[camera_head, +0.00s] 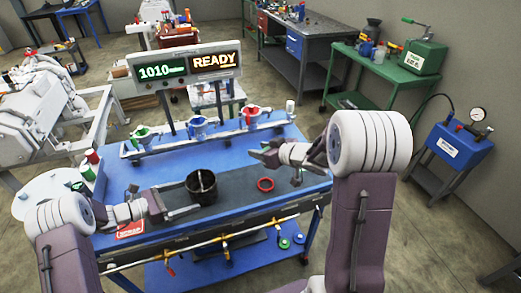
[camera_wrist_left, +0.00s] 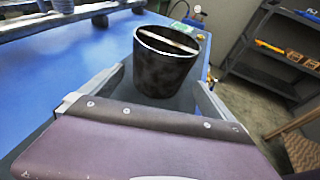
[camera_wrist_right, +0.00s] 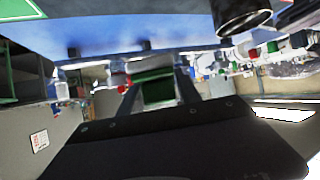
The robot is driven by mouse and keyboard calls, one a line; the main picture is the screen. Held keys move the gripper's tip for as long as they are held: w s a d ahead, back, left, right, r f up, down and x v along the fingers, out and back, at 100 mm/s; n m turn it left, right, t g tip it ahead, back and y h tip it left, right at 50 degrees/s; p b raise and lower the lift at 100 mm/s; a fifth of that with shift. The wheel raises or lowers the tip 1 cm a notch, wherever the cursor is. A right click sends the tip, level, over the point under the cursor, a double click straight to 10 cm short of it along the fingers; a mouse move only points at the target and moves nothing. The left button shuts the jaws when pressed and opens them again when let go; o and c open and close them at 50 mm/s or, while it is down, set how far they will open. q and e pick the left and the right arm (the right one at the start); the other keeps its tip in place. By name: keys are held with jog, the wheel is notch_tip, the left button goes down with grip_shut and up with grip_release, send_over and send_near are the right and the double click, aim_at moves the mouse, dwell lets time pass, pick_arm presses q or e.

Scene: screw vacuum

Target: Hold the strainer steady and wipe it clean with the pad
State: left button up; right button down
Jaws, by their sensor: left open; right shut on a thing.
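The strainer (camera_head: 201,187) is a dark, upright cylinder with a bar across its open top. It stands on the dark mat of the blue table. My left gripper (camera_head: 191,197) is open, with its fingers reaching along two sides of the strainer; the left wrist view shows the strainer (camera_wrist_left: 167,68) between and just beyond the fingers. I cannot tell if they touch it. My right gripper (camera_head: 262,155) is above the table, right of the strainer and apart from it. It is shut on a green pad (camera_wrist_right: 156,90), seen between its fingers in the right wrist view.
A red ring (camera_head: 265,184) lies on the mat right of the strainer. A rail with several valves (camera_head: 197,128) runs along the table's back, below a READY display (camera_head: 190,70). Red and green cans (camera_head: 90,163) stand at left. A red sign (camera_head: 130,230) is at the front.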

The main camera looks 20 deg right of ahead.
aim_at(200, 192)
pick_arm(q)
jog(key=b+x, duration=0.1)
jog(key=x, duration=0.4)
jog(key=shift+d+f+b, duration=0.1)
jog(key=shift+f+b, duration=0.05)
jog(key=shift+b, duration=0.25)
pick_arm(e)
notch_tip(200, 192, down, 2)
jog(key=shift+f, duration=0.1)
pick_arm(q)
jog(key=shift+w+d, duration=0.15)
jog(key=shift+d, duration=0.25)
jog(key=shift+c, duration=0.3)
jog(key=c, duration=0.7)
